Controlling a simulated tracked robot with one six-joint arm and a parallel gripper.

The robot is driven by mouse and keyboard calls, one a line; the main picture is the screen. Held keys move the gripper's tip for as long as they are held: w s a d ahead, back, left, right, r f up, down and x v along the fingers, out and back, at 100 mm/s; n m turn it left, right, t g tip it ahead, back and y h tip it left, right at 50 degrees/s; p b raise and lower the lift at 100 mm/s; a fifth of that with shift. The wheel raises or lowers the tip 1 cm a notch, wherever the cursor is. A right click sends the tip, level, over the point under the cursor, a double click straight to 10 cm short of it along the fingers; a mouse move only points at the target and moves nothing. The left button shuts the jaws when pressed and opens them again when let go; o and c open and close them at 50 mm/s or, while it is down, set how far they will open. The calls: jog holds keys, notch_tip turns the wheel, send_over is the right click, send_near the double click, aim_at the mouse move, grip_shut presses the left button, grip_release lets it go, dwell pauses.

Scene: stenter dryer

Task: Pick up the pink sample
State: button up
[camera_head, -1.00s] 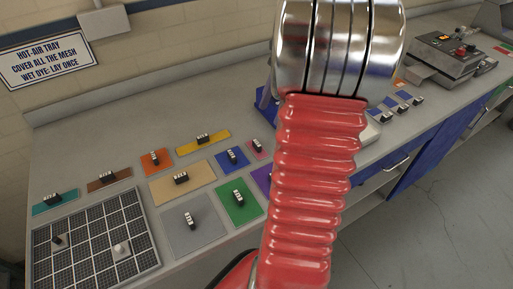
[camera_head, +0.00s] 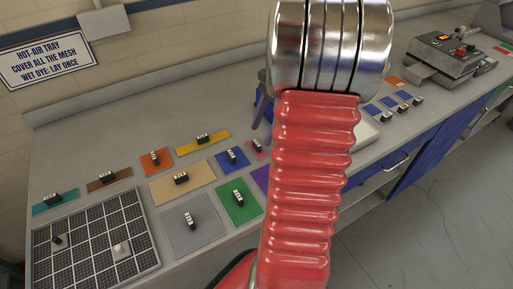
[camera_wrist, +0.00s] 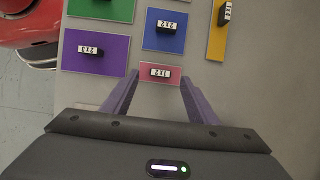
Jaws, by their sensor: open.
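The pink sample (camera_wrist: 160,82) is a small flat rectangle with a black block on it, labelled 1X2. In the wrist view it lies on the grey bench between the tips of my purple fingers. My gripper (camera_wrist: 160,74) is open, one finger to each side of the sample; I cannot tell how high the tips are. In the head view the pink sample (camera_head: 254,152) is small, beside the blue sample. One finger of my gripper (camera_head: 262,112) shows above it there, and my red arm hides much of the rest.
Close by lie a blue sample (camera_wrist: 177,41), a purple sample (camera_wrist: 110,63), a green sample (camera_wrist: 88,8) and a yellow sample (camera_wrist: 213,46). A gridded tray (camera_head: 95,285) is at the left. Bare bench lies right of the pink sample in the wrist view.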

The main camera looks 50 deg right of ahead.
aim_at(257, 142)
jog(key=x, duration=0.4)
jog(key=shift+f, duration=0.15)
dwell(0.4)
jog(key=c, duration=1.1)
notch_tip(257, 142, up, 10)
jog(key=shift+r, duration=0.1)
dwell(0.6)
jog(key=a+n, duration=0.1)
jog(key=a, duration=0.1)
jog(key=a+n+g, duration=0.1)
jog(key=a, duration=0.1)
jog(key=s+a+f+n, duration=0.1)
jog(key=a+n, duration=0.1)
jog(key=shift+s+a+g, duration=0.1)
jog(key=shift+a+g, duration=0.1)
jog(key=shift+g, duration=0.1)
